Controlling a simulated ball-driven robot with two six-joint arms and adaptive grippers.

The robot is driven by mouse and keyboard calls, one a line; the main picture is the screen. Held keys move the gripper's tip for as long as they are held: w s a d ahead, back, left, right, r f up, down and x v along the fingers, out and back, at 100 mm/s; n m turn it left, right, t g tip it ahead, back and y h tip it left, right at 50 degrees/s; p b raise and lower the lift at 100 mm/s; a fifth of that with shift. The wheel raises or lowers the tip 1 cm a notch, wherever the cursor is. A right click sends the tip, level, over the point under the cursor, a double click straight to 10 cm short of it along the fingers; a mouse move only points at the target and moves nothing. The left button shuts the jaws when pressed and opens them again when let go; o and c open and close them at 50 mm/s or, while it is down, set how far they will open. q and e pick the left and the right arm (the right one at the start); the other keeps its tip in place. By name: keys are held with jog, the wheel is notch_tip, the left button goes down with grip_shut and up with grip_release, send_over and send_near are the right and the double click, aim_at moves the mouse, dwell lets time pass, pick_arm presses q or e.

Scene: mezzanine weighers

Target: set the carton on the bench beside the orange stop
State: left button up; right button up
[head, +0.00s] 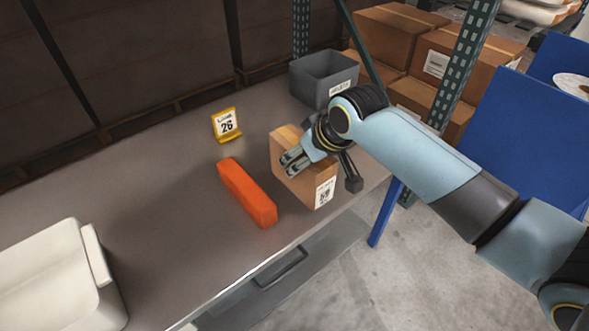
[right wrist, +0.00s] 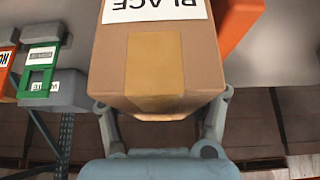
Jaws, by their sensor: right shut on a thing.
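The brown carton (head: 309,184) has a white label and is at the bench's front edge, just right of the orange stop (head: 246,192). A narrow gap shows between them. My right gripper (head: 293,162) is shut on the carton. In the right wrist view the carton (right wrist: 158,62) sits between the fingers of the gripper (right wrist: 160,112), with the orange stop (right wrist: 238,22) behind it at the right. I cannot tell whether the carton's underside touches the bench (head: 180,222). My left gripper is not in view.
A yellow sign marked 26 (head: 226,125) stands behind the stop. A grey bin (head: 324,76) stands at the back right by a green upright (head: 462,62). A white container (head: 48,280) is at the front left.

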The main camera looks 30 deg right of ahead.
jog(key=shift+w+a+f, duration=0.15)
jog(key=shift+w+f, duration=0.15)
jog(key=shift+w, duration=0.25)
jog(key=shift+w+a+f, duration=0.1)
jog(key=shift+w+f, duration=0.2)
jog(key=shift+w, duration=0.25)
jog(key=shift+w+f, duration=0.1)
jog(key=shift+f, duration=0.15)
notch_tip(320, 180, down, 4)
jog(key=shift+r, duration=0.15)
jog(key=o, duration=1.6)
